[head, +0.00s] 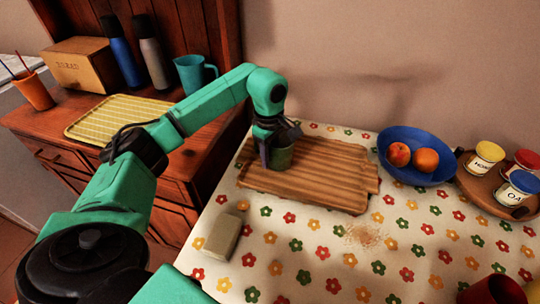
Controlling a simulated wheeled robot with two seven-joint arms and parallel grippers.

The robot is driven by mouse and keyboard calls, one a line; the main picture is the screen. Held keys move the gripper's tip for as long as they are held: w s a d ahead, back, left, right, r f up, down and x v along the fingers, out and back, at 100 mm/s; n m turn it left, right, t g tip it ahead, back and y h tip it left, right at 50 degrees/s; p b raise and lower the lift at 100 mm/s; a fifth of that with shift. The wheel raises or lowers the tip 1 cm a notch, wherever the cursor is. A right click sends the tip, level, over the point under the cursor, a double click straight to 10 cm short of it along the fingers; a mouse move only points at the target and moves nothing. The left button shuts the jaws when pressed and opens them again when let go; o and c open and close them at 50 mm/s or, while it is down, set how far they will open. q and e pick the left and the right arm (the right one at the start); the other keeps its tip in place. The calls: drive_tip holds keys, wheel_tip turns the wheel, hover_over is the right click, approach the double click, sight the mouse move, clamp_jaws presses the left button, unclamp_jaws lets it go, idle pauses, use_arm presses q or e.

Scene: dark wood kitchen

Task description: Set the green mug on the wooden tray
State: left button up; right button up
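The green mug (281,158) is at the left part of the wooden tray (325,180), upright as far as I can see. The tray lies on the flowered tablecloth. I cannot tell whether the mug's base touches the tray or is slightly above it. My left gripper (279,140) points down over the mug, with one dark finger along the mug's left side. The other finger is at the upper right of the rim. The gripper hides part of the mug's top, and whether it grips the mug is unclear. My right gripper is not in view.
A blue bowl (389,164) with fruit stands right of the tray. A round board (477,191) with several jars is farther right. A pale block (222,236) lies at the front left. A sideboard at left bears a yellow tray (118,112) and a teal pitcher (191,76).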

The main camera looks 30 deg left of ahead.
use_arm(q)
wheel_tip(320, 180, up, 12)
drive_tip(key=shift+s+r+p, duration=0.15)
drive_tip(key=shift+r+p, duration=0.05)
drive_tip(key=shift+p, duration=0.2)
idle(0.6)
